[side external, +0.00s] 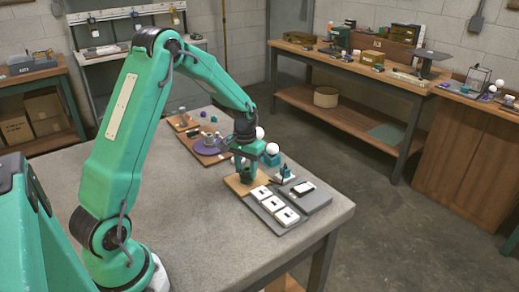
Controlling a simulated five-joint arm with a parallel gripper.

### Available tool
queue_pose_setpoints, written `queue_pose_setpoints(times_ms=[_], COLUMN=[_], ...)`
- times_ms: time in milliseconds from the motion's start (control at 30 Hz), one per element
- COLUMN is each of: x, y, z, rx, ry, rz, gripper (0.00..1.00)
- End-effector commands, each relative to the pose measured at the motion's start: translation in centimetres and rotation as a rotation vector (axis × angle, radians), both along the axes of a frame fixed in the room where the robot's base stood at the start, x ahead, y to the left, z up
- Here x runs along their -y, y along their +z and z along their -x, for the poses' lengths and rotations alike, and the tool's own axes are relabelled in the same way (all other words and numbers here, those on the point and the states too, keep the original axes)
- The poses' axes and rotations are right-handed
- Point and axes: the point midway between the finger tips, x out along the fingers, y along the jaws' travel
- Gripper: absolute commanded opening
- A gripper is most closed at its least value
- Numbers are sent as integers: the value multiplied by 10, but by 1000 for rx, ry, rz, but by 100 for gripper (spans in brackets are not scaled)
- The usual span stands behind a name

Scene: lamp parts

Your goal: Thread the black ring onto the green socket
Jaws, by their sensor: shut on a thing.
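My gripper (246,178) points down just above a light wooden board (233,186) near the right part of the table. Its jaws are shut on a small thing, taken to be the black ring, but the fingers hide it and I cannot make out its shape. A small green upright part on a white base (284,171), perhaps the green socket, stands just right of my gripper and apart from it. At this size I cannot confirm that it is the socket. I cannot tell how high the fingertips are above the board.
A grey tray with white blocks (291,228) lies in front of the board. Another grey tray (318,199) holds a black-and-white piece. A teal cube (270,159) with a white ball, and a purple disc (208,147), stand behind. The table's front left (190,225) is clear.

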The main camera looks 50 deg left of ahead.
Motion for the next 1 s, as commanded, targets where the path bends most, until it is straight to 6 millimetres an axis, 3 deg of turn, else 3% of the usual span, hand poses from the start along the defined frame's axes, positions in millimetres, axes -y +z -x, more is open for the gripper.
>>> queue_pose_setpoints(times_ms=[700, 733, 867, 1000], x=[0, 0, 0, 0], y=[-3, -3, -3, -3], z=[0, 0, 0, 0], rx=[0, 0, -1, -1], ry=[0, 0, 0, 0], rz=[0, 0, 0, 0], gripper=[20, 37, 12, 10])
